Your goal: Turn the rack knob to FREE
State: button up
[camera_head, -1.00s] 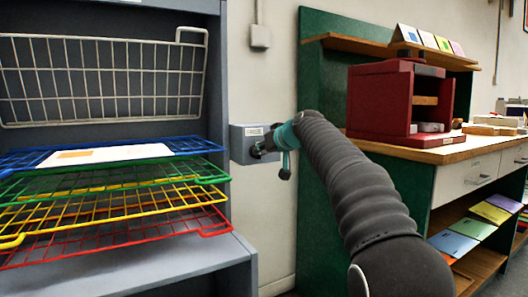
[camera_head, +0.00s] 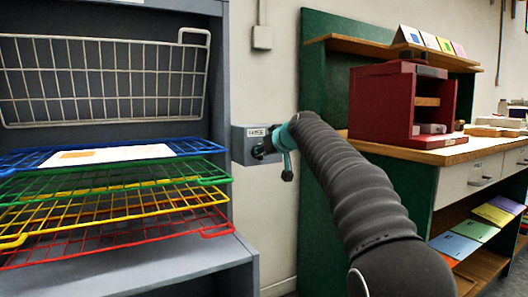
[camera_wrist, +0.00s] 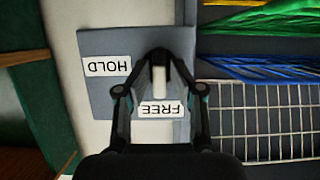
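The rack knob (camera_wrist: 158,80) is dark with a white bar and sits on a grey box. In the wrist view, which is upside down, the white bar stands upright in line with the FREE label (camera_wrist: 162,109). The HOLD label (camera_wrist: 107,66) is off to the left. In the head view the grey box (camera_head: 241,146) is on the wall right of the rack. My gripper (camera_head: 268,149) is at its front and hides part of the knob. In the wrist view my gripper (camera_wrist: 165,65) has a finger on each side of the knob, seemingly closed on it.
The rack holds blue, green, yellow and red wire shelves (camera_head: 120,205), with a white wire basket (camera_head: 105,80) above. A wooden workbench with a red cabinet (camera_head: 385,105) stands close on the right, its green side panel (camera_head: 320,190) near my arm.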

jog(key=shift+f, duration=0.15)
jog(key=v, duration=1.2)
dwell(0.4)
